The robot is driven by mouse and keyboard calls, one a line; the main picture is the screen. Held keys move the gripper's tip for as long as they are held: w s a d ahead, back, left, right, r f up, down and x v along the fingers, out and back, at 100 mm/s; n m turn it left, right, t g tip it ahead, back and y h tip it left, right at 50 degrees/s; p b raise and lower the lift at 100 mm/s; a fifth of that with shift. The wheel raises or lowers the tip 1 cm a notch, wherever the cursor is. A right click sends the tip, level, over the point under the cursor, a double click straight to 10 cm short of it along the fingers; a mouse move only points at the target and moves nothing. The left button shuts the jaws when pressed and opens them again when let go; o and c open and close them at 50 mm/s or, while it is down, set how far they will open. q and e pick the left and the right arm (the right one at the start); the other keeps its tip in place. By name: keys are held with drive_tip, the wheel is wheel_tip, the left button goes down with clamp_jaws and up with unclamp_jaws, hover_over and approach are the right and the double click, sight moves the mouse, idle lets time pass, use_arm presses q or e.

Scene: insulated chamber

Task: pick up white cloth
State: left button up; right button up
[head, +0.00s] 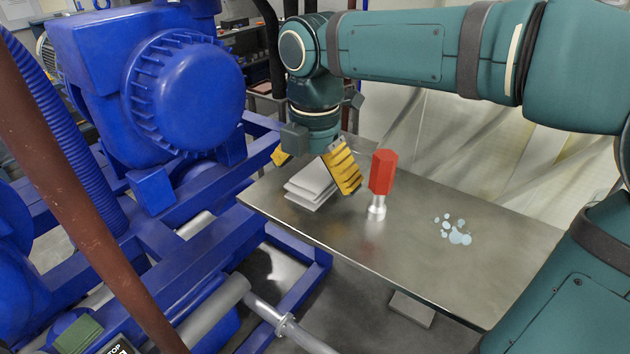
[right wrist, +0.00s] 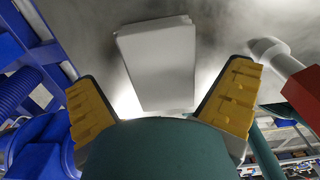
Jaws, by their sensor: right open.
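The white cloth (head: 312,184) lies as a folded stack on the metal table, toward its left end in the head view. In the right wrist view the cloth (right wrist: 158,62) sits between the two yellow fingers. My right gripper (head: 315,172) is open above the cloth, pointing down, its yellow fingers spread to either side. The right gripper also shows in the right wrist view (right wrist: 165,105), with nothing between its pads held. Part of the cloth is hidden behind a finger in the head view. My left gripper is not in view.
A red-handled tool (head: 382,175) with a metal end stands upright just right of the cloth. Pale blue droplets (head: 455,233) lie farther right on the metal table (head: 400,258). Blue machinery (head: 170,85) stands close on the left. The table's front right is clear.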

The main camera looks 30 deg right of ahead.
drive_tip(key=shift+c, duration=0.3)
drive_tip(key=c, duration=1.2)
drive_tip(key=shift+r, duration=0.1)
